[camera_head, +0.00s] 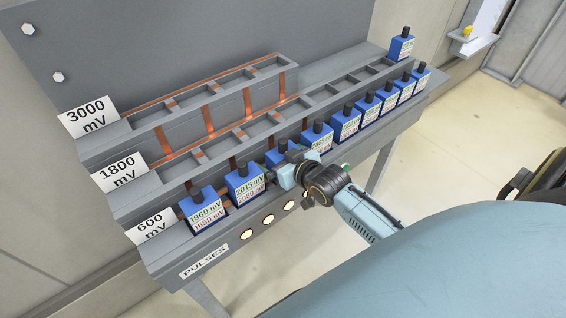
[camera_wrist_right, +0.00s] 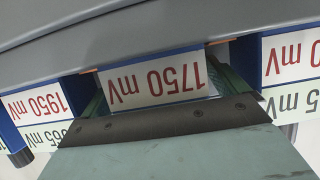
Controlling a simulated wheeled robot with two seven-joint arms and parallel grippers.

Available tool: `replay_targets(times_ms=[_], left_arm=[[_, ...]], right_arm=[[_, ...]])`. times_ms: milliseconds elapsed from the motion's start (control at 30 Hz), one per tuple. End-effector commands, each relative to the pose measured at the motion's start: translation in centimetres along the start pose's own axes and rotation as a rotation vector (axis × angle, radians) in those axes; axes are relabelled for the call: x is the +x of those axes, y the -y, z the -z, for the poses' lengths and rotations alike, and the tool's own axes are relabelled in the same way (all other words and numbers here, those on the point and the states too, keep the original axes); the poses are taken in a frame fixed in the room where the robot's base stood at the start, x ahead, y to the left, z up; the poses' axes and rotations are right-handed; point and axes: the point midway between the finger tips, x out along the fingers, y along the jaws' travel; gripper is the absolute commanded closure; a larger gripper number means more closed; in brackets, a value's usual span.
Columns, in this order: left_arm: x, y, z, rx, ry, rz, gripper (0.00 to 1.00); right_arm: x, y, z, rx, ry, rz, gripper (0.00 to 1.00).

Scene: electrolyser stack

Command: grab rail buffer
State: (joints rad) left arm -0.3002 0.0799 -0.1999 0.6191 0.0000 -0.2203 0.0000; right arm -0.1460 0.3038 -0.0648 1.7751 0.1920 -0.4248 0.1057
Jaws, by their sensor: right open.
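Blue blocks with black knobs and white voltage labels stand on the lowest, 600 mV step of a grey stepped rack (camera_head: 215,262). My right gripper (camera_head: 280,168) is at the third block from the left (camera_head: 278,147), which it partly hides. In the right wrist view, that block (camera_wrist_right: 155,80) carries a red upside-down "1750 mV" label. My open right gripper (camera_wrist_right: 168,85) has one green finger on each side of it; I cannot tell whether they touch it. My left gripper is not in view.
Neighbouring blocks "1950 mV" (camera_wrist_right: 35,102) and another (camera_wrist_right: 290,60) stand close on both sides. Block "1960 mV" (camera_head: 204,211) is at the left end; several more run to the right. One block (camera_head: 401,46) sits at the top right. Upper slots are mostly empty.

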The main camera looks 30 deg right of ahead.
Motion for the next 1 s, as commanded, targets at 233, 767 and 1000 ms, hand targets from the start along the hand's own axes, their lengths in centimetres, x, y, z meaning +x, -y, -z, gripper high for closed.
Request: replay_targets(times_ms=[233, 767, 1000], left_arm=[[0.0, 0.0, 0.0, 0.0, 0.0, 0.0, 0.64], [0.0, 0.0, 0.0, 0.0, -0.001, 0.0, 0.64], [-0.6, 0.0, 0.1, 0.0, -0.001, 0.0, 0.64]], right_arm=[[-0.1, 0.0, 0.0, 0.0, 0.0, 0.0, 0.15], [-0.1, 0.0, 0.1, -0.001, -0.003, 0.0, 0.62], [-0.9, 0.0, 2.2, -0.002, -0.006, 0.001, 0.62]])
